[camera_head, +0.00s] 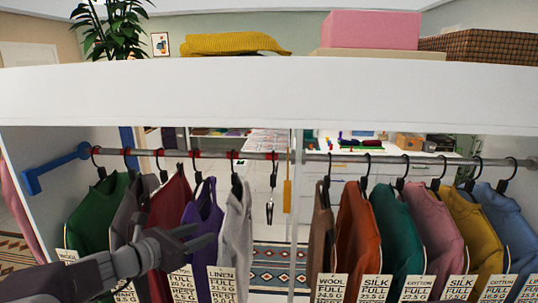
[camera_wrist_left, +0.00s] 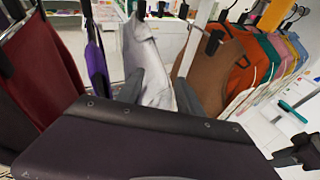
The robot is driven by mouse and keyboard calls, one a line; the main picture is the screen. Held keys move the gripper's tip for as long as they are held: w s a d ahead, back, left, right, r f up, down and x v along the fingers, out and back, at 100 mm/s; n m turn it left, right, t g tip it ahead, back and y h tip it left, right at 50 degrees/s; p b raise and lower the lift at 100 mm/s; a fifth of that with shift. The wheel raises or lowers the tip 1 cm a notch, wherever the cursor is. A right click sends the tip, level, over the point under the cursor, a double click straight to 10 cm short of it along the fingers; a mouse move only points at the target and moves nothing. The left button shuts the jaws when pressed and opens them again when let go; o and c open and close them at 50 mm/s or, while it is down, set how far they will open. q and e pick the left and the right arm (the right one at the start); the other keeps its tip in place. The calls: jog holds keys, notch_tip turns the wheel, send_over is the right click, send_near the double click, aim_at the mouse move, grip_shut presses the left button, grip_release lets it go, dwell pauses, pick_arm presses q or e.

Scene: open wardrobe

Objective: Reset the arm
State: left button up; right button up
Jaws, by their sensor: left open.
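My left gripper (camera_head: 207,237) reaches in from the lower left in the head view, in front of the clothes on the left rail. Its jaws are open, with nothing seen between them. It overlaps the dark red garment (camera_head: 168,205) and the purple garment (camera_head: 203,212) in the picture; I cannot tell whether it touches them. In the left wrist view, its two dark fingers (camera_wrist_left: 160,95) stand apart before the light grey garment (camera_wrist_left: 150,62). A dark jointed part at that view's lower right may be my right gripper (camera_wrist_left: 298,150); its jaws are unclear.
A rail (camera_head: 250,155) carries several garments on the left and a bare clip hanger (camera_head: 270,190). Another rail (camera_head: 385,158) holds more tagged garments. A divider (camera_head: 298,210) separates them. The white shelf (camera_head: 270,95) above bears a pink box (camera_head: 370,30) and a yellow cloth (camera_head: 230,44).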

pick_arm(q)
jog(key=s+d+f+m+g, duration=0.8)
jog(key=s+d+f+m, duration=0.25)
jog(key=s+f, duration=0.3)
jog(key=s+a+f+m+g+y, duration=0.3)
jog(key=s+a+f+m+y, duration=0.4)
jog(key=m, duration=1.1)
jog(key=s+a+f, duration=0.2)
jog(key=a+f, duration=0.1)
jog(key=shift+f, duration=0.25)
